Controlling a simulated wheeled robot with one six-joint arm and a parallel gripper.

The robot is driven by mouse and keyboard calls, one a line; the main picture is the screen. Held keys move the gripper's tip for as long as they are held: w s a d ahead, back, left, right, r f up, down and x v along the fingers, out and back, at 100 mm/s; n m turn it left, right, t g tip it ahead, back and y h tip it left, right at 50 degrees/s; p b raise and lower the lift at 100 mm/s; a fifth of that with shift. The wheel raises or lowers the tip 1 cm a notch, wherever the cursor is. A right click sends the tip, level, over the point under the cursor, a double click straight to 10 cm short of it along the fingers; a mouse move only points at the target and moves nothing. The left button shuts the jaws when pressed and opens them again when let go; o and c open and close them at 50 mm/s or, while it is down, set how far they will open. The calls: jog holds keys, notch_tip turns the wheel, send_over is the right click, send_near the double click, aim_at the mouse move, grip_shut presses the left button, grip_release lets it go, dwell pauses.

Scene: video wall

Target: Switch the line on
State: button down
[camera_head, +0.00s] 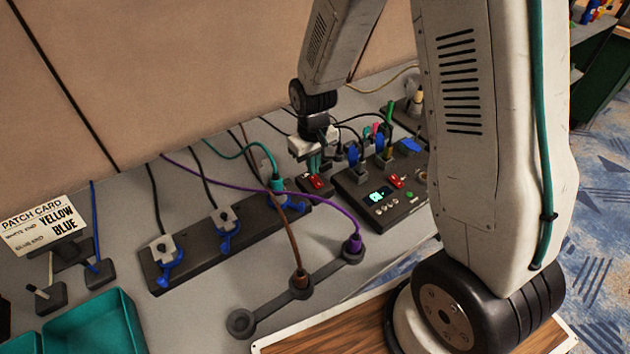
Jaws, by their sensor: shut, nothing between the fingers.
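A dark control box (369,218) with a lit display (379,194) stands on the grey desk, right of centre. It has a red switch (397,181), small buttons and several plugs with blue parts. Another red switch (316,182) sits on a small dark block to its left. My gripper (314,166) is shut and empty, pointing down just above or at this left switch. I cannot tell if it touches. The switch positions are too small to read. My arm hides part of the desk behind and right of the box.
A dark strip (197,252) with blue-levered plugs lies left. A purple cable (225,187) and a brown cable (291,245) run to a row of round sockets (240,322). Teal trays (95,330) stand front left.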

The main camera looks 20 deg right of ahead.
aim_at(313, 178)
jog(key=shift+f, duration=0.9)
dwell(0.3)
jog(key=shift+r, duration=3.55)
jog(key=s+d+r+m, duration=0.1)
jog(key=s+r, duration=0.9)
jog(key=s, duration=0.3)
jog(key=s+d+r+m+t, duration=0.1)
jog(key=s+d+r, duration=0.1)
jog(key=s+r, duration=0.9)
jog(key=shift+s+r, duration=0.15)
jog(key=shift+s, duration=0.85)
